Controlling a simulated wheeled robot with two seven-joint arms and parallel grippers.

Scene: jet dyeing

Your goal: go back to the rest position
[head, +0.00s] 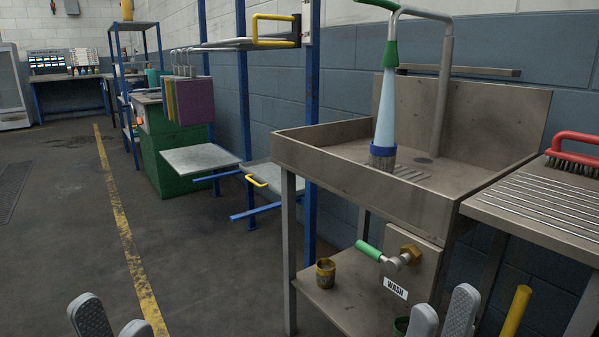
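My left gripper (112,320) shows at the bottom left edge of the head view, over the floor. Its two grey fingertips stand apart with nothing between them. My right gripper (443,316) shows at the bottom right, in front of the sink stand. Its two grey fingertips are apart, and I see nothing held between them. The rest of both grippers is below the picture.
A steel sink (365,185) with a spray brush (384,120) stands ahead on the right. Its green-handled valve (385,254) juts out near my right gripper. A red brush (574,150) lies on the ribbed drainboard (545,205). Open floor (60,220) lies left.

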